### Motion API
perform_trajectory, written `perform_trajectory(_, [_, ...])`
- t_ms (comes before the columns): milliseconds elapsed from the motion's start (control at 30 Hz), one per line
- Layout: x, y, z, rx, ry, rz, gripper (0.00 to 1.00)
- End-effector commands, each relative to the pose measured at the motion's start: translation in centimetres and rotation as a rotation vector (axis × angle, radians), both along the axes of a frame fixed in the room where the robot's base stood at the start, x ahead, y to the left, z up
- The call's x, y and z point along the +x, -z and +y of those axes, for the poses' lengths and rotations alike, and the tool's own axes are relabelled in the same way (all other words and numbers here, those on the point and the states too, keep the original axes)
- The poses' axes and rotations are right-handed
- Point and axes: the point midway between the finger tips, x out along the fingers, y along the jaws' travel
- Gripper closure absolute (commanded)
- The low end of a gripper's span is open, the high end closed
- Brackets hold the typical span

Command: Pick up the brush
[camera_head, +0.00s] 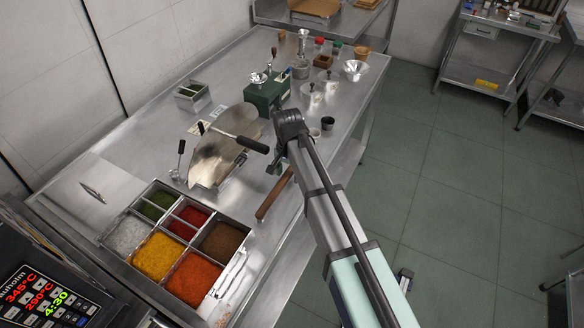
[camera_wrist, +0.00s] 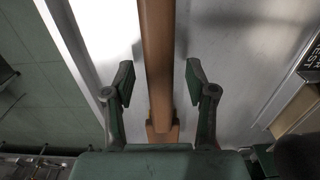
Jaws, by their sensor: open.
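The brush (camera_head: 272,196) shows as a brown wooden handle lying on the steel table, near its right edge. In the wrist view the wooden brush (camera_wrist: 156,50) runs from the top of the picture down between my fingers, with a wider wooden part near the bottom. My gripper (camera_wrist: 160,74) is open, with one finger on each side of the handle and a visible gap on both sides. In the head view my gripper (camera_head: 277,163) is over the table by the far end of the handle, partly hidden by my arm. I cannot tell its height above the brush.
A tray of coloured spices (camera_head: 133,211) sits at the near left. A green grinder (camera_head: 266,95), a small bowl (camera_head: 355,70) and cups stand farther back. Floor (camera_head: 450,170) lies open beyond the table's right edge.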

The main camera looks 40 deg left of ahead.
Motion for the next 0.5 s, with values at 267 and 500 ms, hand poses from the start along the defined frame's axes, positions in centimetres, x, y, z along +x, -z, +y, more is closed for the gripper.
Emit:
perform_trajectory(267, [0.02,0.56,0.02,0.001,0.0,-0.001,0.44])
perform_trajectory(500, [0.02,0.55,0.01,0.001,0.0,-0.001,1.0])
